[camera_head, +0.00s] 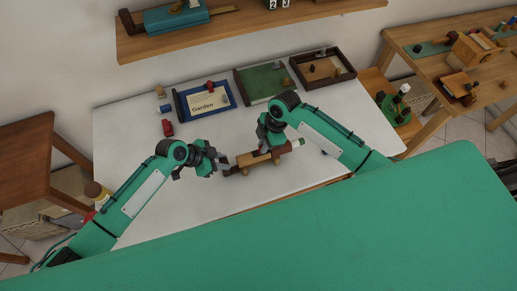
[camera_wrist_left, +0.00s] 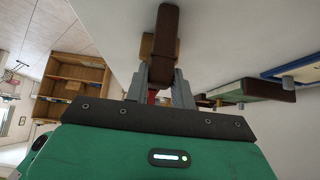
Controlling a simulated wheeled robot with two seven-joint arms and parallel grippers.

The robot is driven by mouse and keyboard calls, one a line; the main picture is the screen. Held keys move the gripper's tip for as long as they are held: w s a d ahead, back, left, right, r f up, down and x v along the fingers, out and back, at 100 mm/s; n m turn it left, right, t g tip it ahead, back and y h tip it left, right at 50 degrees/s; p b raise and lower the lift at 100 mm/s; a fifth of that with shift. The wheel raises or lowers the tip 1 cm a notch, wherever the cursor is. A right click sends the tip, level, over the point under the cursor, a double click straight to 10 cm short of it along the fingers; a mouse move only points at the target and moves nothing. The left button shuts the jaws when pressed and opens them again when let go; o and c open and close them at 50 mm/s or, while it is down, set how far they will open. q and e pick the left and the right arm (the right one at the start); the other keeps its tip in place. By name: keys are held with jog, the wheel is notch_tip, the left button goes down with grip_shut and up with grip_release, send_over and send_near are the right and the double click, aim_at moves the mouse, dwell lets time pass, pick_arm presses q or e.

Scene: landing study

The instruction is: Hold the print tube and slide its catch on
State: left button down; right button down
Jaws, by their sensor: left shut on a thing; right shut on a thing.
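The print tube (camera_head: 268,157) is a tan wooden length lying on a low wooden support on the white table. Its left end is dark brown and its right end is white and green. My left gripper (camera_head: 223,164) is shut on the dark left end; the left wrist view shows this dark brown end (camera_wrist_left: 165,35) past the grey fingers (camera_wrist_left: 160,88). My right gripper (camera_head: 263,148) is shut on a small dark piece at the tube's upper side, seemingly the catch. My fingers partly hide it, so I cannot tell how it sits against the tube.
A blue-edged tray with a Garden card (camera_head: 205,101), a green board (camera_head: 262,82) and a dark-rimmed tray (camera_head: 322,67) line the table's back. A small red object (camera_head: 167,128) lies at the left. The table front left is clear.

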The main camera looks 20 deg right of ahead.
jog(key=shift+d, duration=0.5)
jog(key=c, duration=1.3)
grip_release()
jog(key=shift+c, duration=0.2)
jog(key=v, duration=1.2)
